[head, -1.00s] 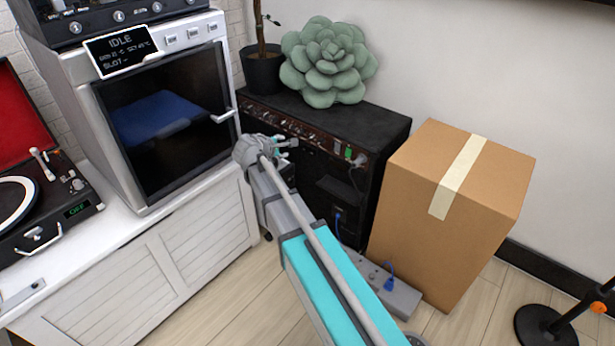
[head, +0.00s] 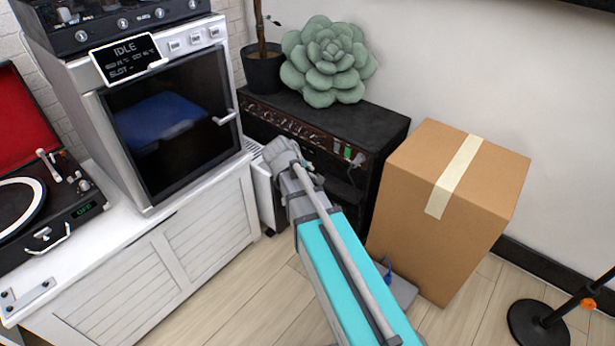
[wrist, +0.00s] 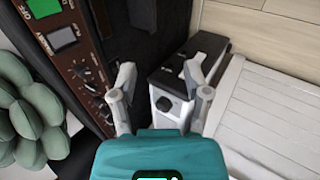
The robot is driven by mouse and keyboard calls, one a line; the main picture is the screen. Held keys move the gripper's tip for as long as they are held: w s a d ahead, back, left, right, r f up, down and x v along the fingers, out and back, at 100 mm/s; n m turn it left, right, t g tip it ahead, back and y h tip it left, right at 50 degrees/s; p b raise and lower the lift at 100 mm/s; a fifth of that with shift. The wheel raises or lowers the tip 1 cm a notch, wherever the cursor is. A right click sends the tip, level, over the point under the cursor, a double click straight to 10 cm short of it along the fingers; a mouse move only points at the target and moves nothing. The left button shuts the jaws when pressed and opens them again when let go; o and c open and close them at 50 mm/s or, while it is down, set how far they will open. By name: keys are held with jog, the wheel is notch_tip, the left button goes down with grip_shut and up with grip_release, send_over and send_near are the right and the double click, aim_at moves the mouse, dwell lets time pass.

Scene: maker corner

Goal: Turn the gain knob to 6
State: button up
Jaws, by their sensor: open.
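The black amplifier (head: 372,150) stands against the wall with a brown control panel (head: 290,125) along its front top edge. In the wrist view the panel (wrist: 75,50) runs down the left side, with several small dark knobs (wrist: 90,87) and a lit green switch (wrist: 43,8). I cannot read which knob is the gain knob or where it points. My gripper (wrist: 160,75) is open and empty, its fingers apart, to the right of the knob row and not visibly touching a knob. In the head view my arm hides most of the gripper.
A green succulent cushion (head: 326,62) and a potted plant (head: 263,70) sit on or behind the amplifier. A cardboard box (head: 435,220) stands close on its right. The white cabinet (head: 200,235) with the oven (head: 172,120) is on the left.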

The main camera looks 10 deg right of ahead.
jog(key=shift+s+m+g+y, duration=0.3)
jog(key=shift+s+m, duration=0.2)
jog(key=shift+s, duration=0.45)
jog(key=shift+d, duration=0.1)
jog(key=s+a+r+m+g+y+p, duration=0.1)
jog(key=s+m+g+y+p, duration=0.15)
jog(key=s, duration=0.45)
jog(key=s+a+r+m+g+y+p, duration=0.1)
jog(key=s+r+m+y+p, duration=0.2)
jog(key=s, duration=0.4)
notch_tip(320, 180, up, 36)
jog(key=m+p, duration=0.1)
jog(key=p, duration=3.6)
jog(key=shift+d+f, duration=0.15)
jog(key=shift+f, duration=0.1)
jog(key=shift+s+f+h, duration=0.1)
jog(key=shift+s+h, duration=0.15)
